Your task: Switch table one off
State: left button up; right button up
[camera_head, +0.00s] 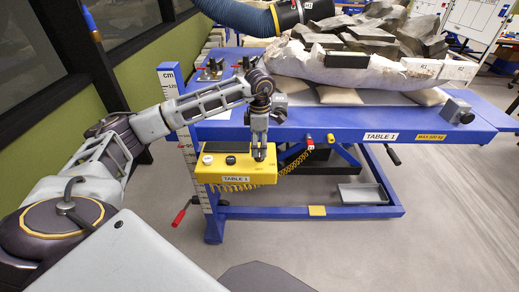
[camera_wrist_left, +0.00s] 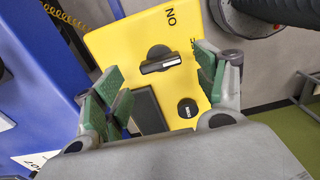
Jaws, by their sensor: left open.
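The yellow control box (camera_head: 236,178), labelled TABLE 1, is fixed at the near left side of the blue table (camera_head: 345,133). In the left wrist view, the yellow box (camera_wrist_left: 115,42) carries a round black rotary switch (camera_wrist_left: 160,60) with a pale bar lying nearly crosswise. "ON" is printed beside it; another marking is partly hidden by a finger. My left gripper (camera_head: 259,155) points down over the box's right part.
A black button (camera_wrist_left: 187,108) and a dark rectangular panel (camera_wrist_left: 149,110) are close to the switch. A large fossil block (camera_head: 340,68) lies on the table. A yellow coiled cable (camera_head: 292,163) and a red-ended lever (camera_head: 180,216) are near the box.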

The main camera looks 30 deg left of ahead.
aim_at(259, 152)
pick_arm(q)
notch_tip(259, 152, up, 8)
jog(key=shift+r, duration=0.2)
dwell(0.8)
